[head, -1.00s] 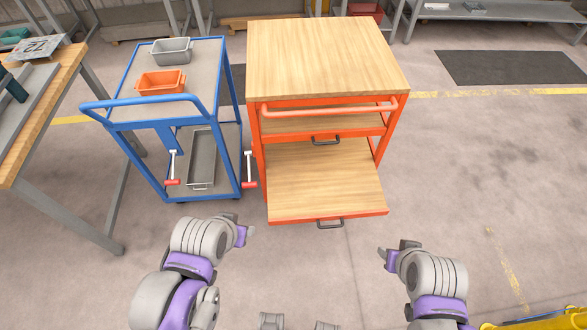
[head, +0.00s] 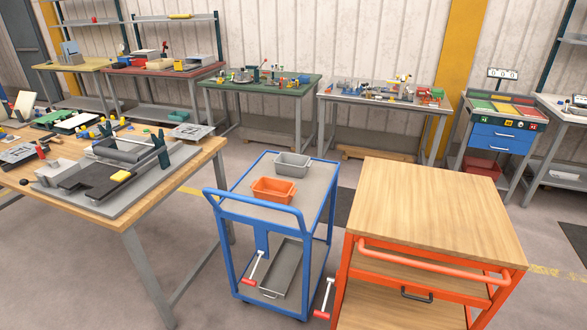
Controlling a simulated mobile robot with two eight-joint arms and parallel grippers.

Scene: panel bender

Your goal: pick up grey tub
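The grey tub (head: 292,164) sits on the top shelf of the blue cart (head: 318,201), toward its far end. It is upright and looks empty. An orange tub (head: 273,190) stands on the same shelf just in front of it, nearer the cart's blue handle. Neither of my grippers shows in the head view now, so their state is hidden.
A grey tray (head: 281,268) lies on the cart's lower shelf. An orange wood-topped cabinet (head: 437,208) stands close on the right. A cluttered workbench (head: 190,178) is on the left. Several benches line the back wall, with open floor before them.

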